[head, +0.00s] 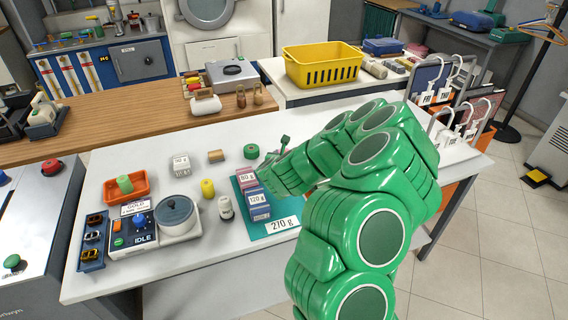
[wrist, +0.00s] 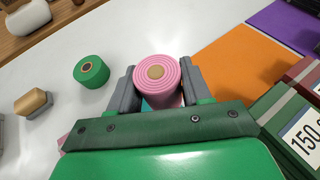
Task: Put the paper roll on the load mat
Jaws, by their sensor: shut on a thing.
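My gripper (wrist: 158,85) is shut on a pink roll (wrist: 157,78) with a brown core, which looks like the paper roll. In the wrist view its round end faces the camera between the two grey fingers. In the head view my gripper (head: 268,170) is just above the far part of the teal load mat (head: 254,229), and the roll is hidden. A teal patch shows just below the roll in the wrist view.
The wrist view shows an orange mat (wrist: 235,60) and a "150" box (wrist: 290,125) to the right.

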